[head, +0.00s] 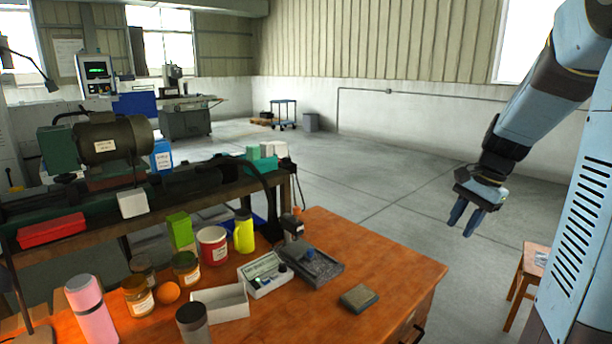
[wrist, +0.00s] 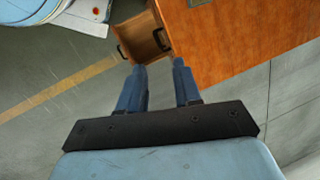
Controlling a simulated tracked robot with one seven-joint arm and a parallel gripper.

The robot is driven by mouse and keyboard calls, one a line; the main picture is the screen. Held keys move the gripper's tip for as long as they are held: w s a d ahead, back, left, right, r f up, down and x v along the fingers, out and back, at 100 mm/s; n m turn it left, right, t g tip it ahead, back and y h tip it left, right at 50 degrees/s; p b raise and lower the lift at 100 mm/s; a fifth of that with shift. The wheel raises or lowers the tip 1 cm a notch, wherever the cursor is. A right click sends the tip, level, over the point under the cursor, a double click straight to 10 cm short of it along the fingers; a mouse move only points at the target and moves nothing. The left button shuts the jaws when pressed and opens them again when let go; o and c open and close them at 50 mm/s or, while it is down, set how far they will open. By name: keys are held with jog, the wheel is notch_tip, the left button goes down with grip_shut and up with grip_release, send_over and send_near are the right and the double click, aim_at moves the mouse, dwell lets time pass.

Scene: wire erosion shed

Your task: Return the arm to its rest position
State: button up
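My gripper (head: 468,222) hangs in the air to the right of the orange-brown wooden desk, above the concrete floor. It points downward and is clear of the desk. In the wrist view my gripper (wrist: 158,70) shows two blue fingers set apart with nothing between them. My arm comes in from the upper right in the head view.
The desk (head: 390,262) holds a pink bottle (head: 90,308), a white tray (head: 222,304), several jars and a grey block (head: 358,298). A wooden stool (head: 528,272) stands at the right. A lathe (head: 110,145) is behind at left. The floor beyond is open.

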jog(key=s+a+r+n+t+h, duration=0.1)
jog(key=s+a+r+n, duration=0.3)
jog(key=s, duration=0.5)
jog(key=s+a+r+n+t+h, duration=0.1)
jog(key=s+a+r+n+t, duration=0.2)
jog(key=s+a+n, duration=0.4)
jog(key=shift+s+a+r+n+t+h, duration=0.45)
jog(key=shift+s+a, duration=0.3)
jog(key=shift+s, duration=0.45)
jog(key=shift+a, duration=0.1)
